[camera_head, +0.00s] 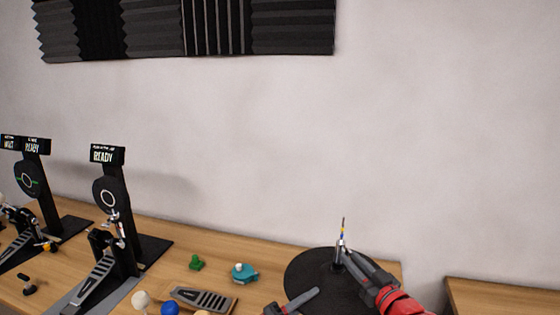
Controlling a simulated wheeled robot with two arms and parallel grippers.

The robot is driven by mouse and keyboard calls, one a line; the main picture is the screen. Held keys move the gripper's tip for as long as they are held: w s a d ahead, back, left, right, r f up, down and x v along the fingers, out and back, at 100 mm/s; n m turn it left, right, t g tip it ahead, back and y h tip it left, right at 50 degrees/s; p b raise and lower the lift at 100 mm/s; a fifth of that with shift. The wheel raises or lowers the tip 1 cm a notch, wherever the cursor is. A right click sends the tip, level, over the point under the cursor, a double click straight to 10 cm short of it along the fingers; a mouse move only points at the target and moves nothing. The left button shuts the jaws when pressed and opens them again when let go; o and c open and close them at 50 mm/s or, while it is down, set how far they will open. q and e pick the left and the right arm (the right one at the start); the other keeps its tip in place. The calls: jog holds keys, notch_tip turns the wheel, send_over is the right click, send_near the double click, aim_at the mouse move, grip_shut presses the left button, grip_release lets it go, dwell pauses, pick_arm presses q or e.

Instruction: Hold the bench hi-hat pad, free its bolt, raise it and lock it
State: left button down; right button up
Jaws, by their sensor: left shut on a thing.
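The hi-hat pad (306,272) is a round black disc at the lower right, at the bench's back right. A thin upright rod (343,229) with blue and yellow bands rises from its middle, with a silver fitting (340,246) around its foot. My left gripper (303,299) is at the pad's near left edge, cut by the frame's bottom, and is shut on the pad. My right gripper (346,254), with red and grey links, reaches over the pad from the lower right. Its fingertips are at the silver fitting; whether they grip it is too small to tell.
Two kick pedals with upright pads and screens (107,156) stand at the left. A loose footboard (200,298), a green piece (196,262), a teal piece (244,273) and white and blue balls (170,307) lie between. Another wooden surface (500,296) is at right, across a gap.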

grip_shut()
jog(key=n, duration=0.6)
jog(key=shift+n, duration=0.3)
jog(key=n, duration=0.3)
jog(key=shift+n, duration=0.4)
jog(key=n, duration=0.5)
jog(key=shift+n, duration=0.4)
jog(key=shift+o, duration=2.2)
grip_release()
